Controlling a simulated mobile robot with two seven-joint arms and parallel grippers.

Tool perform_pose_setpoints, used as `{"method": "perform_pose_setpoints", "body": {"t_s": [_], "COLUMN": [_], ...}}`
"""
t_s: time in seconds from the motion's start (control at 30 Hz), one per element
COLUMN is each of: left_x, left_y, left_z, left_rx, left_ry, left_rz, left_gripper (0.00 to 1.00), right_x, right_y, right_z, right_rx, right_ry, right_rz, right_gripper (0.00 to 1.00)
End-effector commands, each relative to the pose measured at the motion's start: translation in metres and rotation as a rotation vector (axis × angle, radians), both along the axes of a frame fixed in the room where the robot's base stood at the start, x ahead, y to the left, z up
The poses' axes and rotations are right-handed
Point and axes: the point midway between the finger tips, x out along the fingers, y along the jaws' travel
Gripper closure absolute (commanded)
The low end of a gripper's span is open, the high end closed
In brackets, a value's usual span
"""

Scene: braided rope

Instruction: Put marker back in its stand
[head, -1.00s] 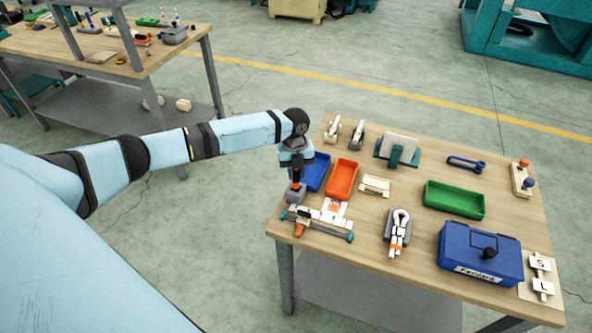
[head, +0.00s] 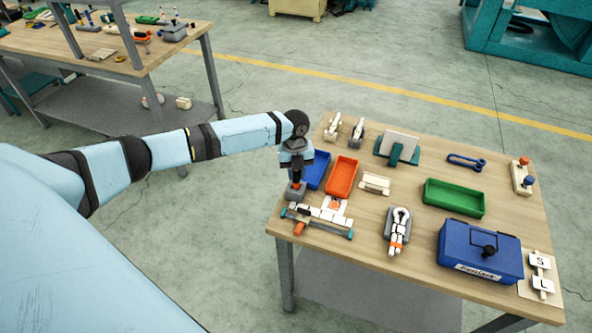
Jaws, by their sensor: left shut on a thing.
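My left gripper (head: 297,177) points down at the left end of the wooden table. It is shut on the marker (head: 297,185), of which only a small orange part shows below the jaws. The grey block-like stand (head: 296,195) sits on the table directly under the gripper. The marker looks upright and meets the stand in the picture; how deep it sits is too small to tell. My right gripper is not in view.
A blue tray (head: 316,171) and an orange tray (head: 341,177) lie close right of the gripper. A teal-ended bar tool (head: 336,232) lies just in front of the stand. A green tray (head: 454,198) and a blue lidded box (head: 480,252) are farther right.

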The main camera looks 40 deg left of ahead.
Motion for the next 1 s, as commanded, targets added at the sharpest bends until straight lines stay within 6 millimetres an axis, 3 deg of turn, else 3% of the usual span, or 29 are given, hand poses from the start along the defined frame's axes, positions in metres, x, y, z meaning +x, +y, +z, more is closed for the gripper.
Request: {"method": "perform_pose_setpoints", "body": {"t_s": [1.0], "left_x": [0.0001], "left_y": [0.0002], "left_z": [-0.0081], "left_rx": [0.000], "left_ry": [0.000], "left_rz": [0.001], "left_gripper": [1.00], "right_x": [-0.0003], "right_y": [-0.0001], "right_z": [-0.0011], "right_rx": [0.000], "right_ry": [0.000], "right_rz": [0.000], "right_gripper": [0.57]}}
